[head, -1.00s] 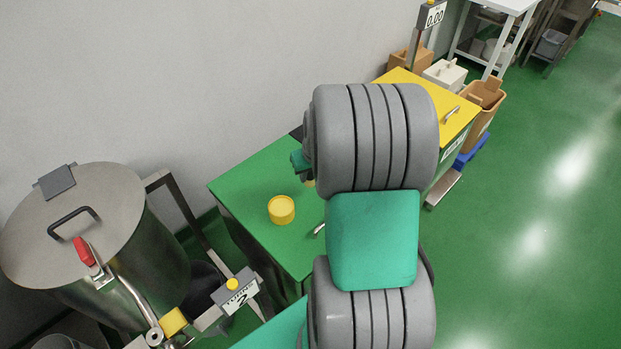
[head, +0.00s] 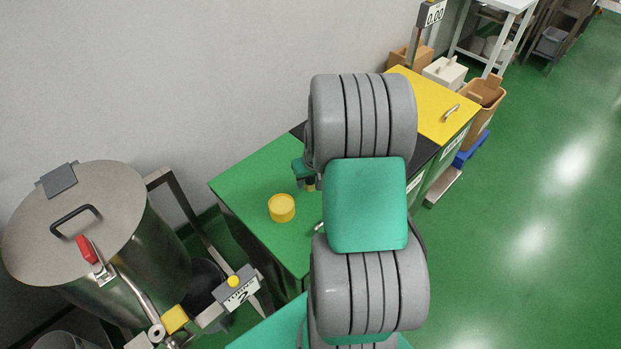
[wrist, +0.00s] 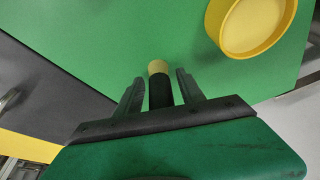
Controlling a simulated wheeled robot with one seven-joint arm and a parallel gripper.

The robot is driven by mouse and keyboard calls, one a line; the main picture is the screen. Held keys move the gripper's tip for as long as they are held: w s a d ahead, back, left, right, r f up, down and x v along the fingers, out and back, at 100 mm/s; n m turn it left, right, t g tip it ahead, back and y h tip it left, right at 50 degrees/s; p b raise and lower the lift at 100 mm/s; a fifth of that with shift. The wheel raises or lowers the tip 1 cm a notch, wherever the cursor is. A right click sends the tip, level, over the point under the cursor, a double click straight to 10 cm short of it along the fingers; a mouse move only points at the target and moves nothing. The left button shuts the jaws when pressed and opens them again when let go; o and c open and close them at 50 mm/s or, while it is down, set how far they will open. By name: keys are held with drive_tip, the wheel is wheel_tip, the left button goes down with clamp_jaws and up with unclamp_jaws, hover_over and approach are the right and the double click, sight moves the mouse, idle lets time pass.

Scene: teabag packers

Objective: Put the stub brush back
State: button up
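The stub brush (wrist: 160,88) shows in the wrist view as a short dark body with a pale yellow end. It lies between the two dark fingers of my gripper (wrist: 161,84), with the yellow end past the fingertips. My gripper looks shut on it, though the contact is hard to see. In the head view my gripper (head: 302,171) is over the green table top (head: 245,185), mostly behind my arm, with a bit of the yellow end below it. A round yellow cup (head: 282,208) stands on the green top, left of my gripper; it also shows in the wrist view (wrist: 252,22).
A dark panel (head: 423,153) and a yellow top (head: 425,100) lie beyond the green top. A steel drum (head: 75,225) with a red-handled lever stands at left. Open floor is at right.

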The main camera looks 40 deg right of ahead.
drive_tip(key=shift+r, duration=0.35)
drive_tip(key=b+v, duration=0.1)
drive_tip(key=v, duration=1)
drive_tip(key=s+a+r+n, duration=0.1)
drive_tip(key=s+a+r, duration=0.2)
drive_tip(key=a, duration=0.7)
drive_tip(key=s+a+r+n+y, duration=0.1)
drive_tip(key=s+a+r, duration=0.3)
drive_tip(key=a, duration=0.7)
drive_tip(key=shift+s+a+n, duration=0.2)
drive_tip(key=shift+s+n, duration=0.4)
drive_tip(key=shift+c, duration=0.6)
